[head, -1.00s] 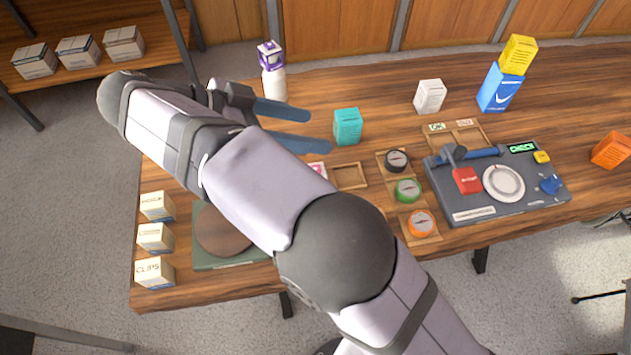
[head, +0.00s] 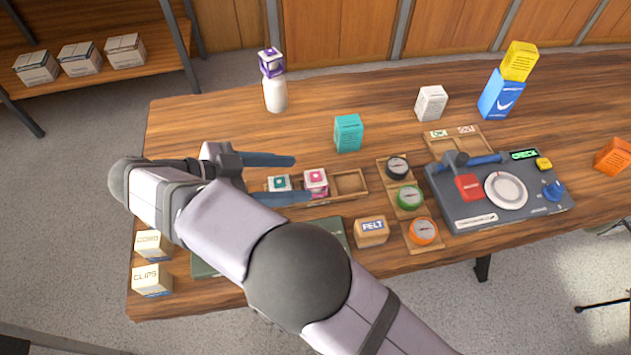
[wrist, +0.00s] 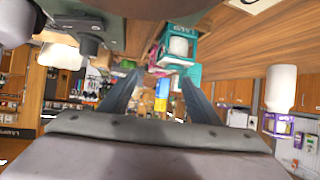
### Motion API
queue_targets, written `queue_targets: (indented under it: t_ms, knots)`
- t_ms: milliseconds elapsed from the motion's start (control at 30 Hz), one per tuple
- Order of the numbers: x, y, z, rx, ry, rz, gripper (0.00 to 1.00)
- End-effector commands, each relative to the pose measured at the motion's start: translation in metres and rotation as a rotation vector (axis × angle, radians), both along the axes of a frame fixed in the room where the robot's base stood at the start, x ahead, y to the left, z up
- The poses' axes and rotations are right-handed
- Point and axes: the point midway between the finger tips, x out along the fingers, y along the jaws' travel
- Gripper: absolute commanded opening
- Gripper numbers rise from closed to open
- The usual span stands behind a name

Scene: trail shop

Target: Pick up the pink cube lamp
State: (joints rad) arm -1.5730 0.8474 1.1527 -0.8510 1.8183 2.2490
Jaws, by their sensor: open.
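The pink cube lamp (head: 316,182) sits in a compartment of a low wooden tray (head: 365,188), right beside a teal cube lamp (head: 279,183). My gripper (head: 290,178) is open and empty, its two blue-grey fingers pointing right. The far finger lies above the table behind the teal lamp; the near finger reaches across the tray's front edge toward the pink lamp. In the wrist view the open fingers (wrist: 158,98) frame the space ahead. The teal lamp (wrist: 180,45) shows large there, with a sliver of pink (wrist: 158,47) beside it.
A purple cube lamp (head: 271,62) stands on a white bottle (head: 275,95) behind. A teal box (head: 348,132) stands behind the tray. Compasses (head: 408,196) and a FELT box (head: 371,231) are to the right and front. My arm covers part of a green mat (head: 325,232).

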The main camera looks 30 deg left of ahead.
Motion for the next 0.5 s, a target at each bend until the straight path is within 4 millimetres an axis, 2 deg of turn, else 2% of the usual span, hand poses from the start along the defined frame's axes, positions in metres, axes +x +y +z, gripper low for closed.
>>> queue_targets:
  t_ms: [500]
  knots:
    - [0.021,-0.015,-0.011,-0.003,0.001,-0.003,0.57]
